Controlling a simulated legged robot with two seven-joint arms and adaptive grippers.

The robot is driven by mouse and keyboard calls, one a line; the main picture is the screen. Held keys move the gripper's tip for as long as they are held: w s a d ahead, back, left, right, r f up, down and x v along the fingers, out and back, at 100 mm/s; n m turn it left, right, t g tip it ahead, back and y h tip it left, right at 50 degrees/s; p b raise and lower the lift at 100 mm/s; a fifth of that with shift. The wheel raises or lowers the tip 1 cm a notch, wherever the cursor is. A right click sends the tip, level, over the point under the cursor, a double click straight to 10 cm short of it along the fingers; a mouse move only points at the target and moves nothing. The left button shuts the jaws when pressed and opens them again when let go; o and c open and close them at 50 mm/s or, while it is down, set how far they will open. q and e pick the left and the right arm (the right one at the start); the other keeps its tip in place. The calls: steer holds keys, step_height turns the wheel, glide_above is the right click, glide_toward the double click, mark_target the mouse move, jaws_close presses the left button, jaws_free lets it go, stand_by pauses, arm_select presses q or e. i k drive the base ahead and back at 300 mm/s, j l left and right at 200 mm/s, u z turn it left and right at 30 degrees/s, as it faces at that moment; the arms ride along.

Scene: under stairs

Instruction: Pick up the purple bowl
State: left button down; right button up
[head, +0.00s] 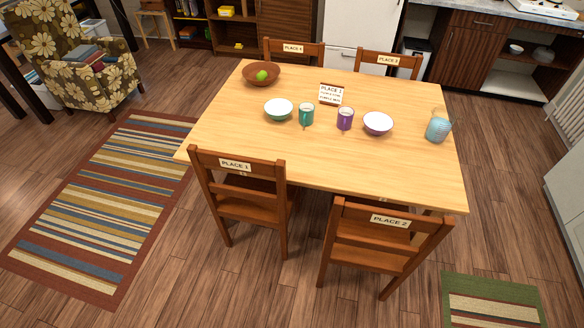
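The purple bowl (377,123) stands upright on the wooden table (270,160), right of the purple mug (345,119). Its inside looks pale and its outer wall shows a purple tint. A green bowl (278,109) stands further left, beside a green mug (306,115). Neither of my grippers shows in the head view.
A blue jug (438,127) stands near the table's right edge. A brown bowl (261,74) with a green fruit is at the far left. A sign (330,94) stands mid-table. Chairs (240,195) (380,240) block the near side. The floor left has a striped rug (110,200).

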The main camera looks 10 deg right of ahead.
mark_target(377, 123)
steer(key=l, duration=0.45)
steer(key=k+l+u, duration=0.15)
steer(key=l, duration=0.8)
steer(key=k+l+u, duration=0.1)
steer(key=l, duration=0.3)
steer(key=k+l+u, duration=0.1)
steer(key=l, duration=0.35)
steer(key=k+l, duration=0.1)
steer(key=l, duration=0.35)
steer(key=l+u, duration=0.2)
steer(key=l, duration=0.45)
steer(key=l+u, duration=0.15)
steer(key=l, duration=0.5)
steer(key=k+l+u, duration=0.2)
steer(key=l, duration=0.45)
steer(key=l+u, duration=0.15)
steer(key=l, duration=0.5)
